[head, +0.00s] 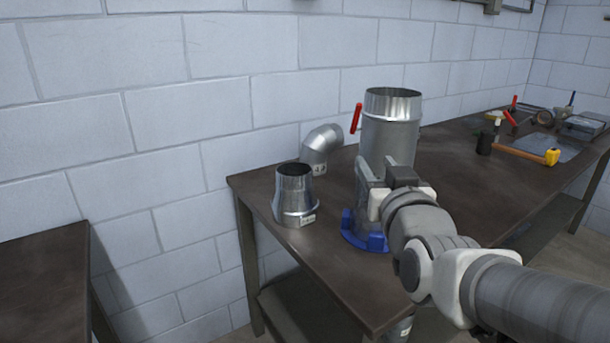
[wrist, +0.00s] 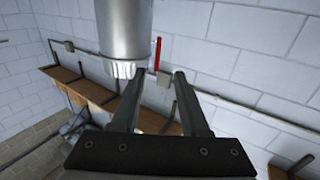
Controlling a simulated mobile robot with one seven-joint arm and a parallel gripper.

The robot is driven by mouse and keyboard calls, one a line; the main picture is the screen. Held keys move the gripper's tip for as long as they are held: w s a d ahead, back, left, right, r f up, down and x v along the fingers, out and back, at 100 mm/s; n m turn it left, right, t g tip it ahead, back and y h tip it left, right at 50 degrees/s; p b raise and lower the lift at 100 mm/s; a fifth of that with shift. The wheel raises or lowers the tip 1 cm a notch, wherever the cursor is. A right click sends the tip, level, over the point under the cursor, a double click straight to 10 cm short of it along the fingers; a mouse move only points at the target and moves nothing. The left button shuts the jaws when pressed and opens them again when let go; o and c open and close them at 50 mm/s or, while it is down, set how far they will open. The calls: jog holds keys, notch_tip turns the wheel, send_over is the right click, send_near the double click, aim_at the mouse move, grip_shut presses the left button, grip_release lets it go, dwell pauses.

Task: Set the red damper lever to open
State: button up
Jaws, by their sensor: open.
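The red damper lever (head: 356,118) stands nearly upright at the left side of a tall round metal duct (head: 390,140) in the head view. In the wrist view the lever (wrist: 158,52) shows as a thin red bar beside the duct (wrist: 124,30). My gripper (head: 366,170) is in front of the duct and lower than the lever in the head view. In the wrist view my gripper (wrist: 156,76) has its fingers apart, with nothing held. The lever appears beyond the fingertips, apart from them. The duct's lower part is hidden by my gripper.
A blue clamp-like base (head: 362,232) sits on the dark table (head: 250,182) below my gripper. A metal reducer (head: 294,195) and a metal elbow (head: 321,145) stand to the left. A hammer (head: 525,153) and other tools lie at the right. The wall is close behind.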

jog(key=s+g+p, duration=0.9)
jog(key=s+p, duration=0.3)
jog(key=s, duration=0.1)
jog(key=shift+a+r+g, duration=0.3)
jog(key=shift+a+r, duration=0.1)
jog(key=shift+a, duration=0.05)
